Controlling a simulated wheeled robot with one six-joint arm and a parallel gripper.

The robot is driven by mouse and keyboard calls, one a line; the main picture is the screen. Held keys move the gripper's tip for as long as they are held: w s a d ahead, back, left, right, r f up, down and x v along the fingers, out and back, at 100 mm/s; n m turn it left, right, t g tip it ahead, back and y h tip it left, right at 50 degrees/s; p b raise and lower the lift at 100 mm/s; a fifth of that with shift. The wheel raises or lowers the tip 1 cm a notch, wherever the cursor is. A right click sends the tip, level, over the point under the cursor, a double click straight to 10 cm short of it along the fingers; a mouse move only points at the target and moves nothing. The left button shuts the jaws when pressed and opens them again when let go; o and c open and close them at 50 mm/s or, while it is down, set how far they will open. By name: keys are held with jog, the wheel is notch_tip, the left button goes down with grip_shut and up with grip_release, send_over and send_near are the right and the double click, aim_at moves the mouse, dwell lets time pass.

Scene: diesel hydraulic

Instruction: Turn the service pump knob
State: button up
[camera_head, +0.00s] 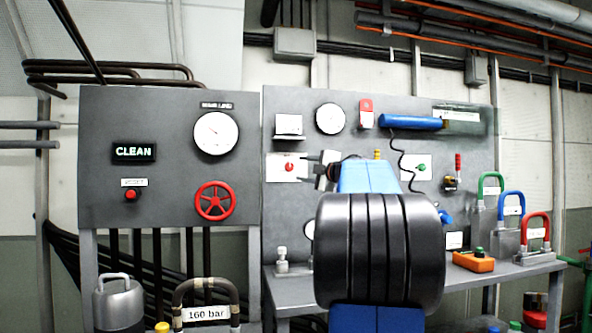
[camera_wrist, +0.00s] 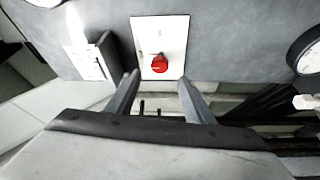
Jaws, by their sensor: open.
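A red knob (camera_head: 289,168) sits on a white plate (camera_head: 275,175) on the right grey panel. No readable label marks it as the service pump knob. My gripper (camera_head: 322,163) is close to its right in the head view, partly behind my blue and black arm. In the wrist view the red knob (camera_wrist: 159,63) stands on its white plate (camera_wrist: 172,27). My gripper (camera_wrist: 157,84) is open, its two fingers spread on either side below the knob, with nothing between them. I see no contact with the knob.
A green knob (camera_head: 421,168) on another white plate is right of my arm. A red valve wheel (camera_head: 214,201) and a gauge (camera_head: 216,133) are on the left panel. A workbench (camera_head: 515,268) below holds colored padlock-shaped items. In the wrist view a box (camera_wrist: 102,55) projects left of the plate.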

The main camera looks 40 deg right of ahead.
jog(key=s+a, duration=0.1)
jog(key=s, duration=0.6)
jog(key=shift+f, duration=0.3)
jog(key=shift+a, duration=0.15)
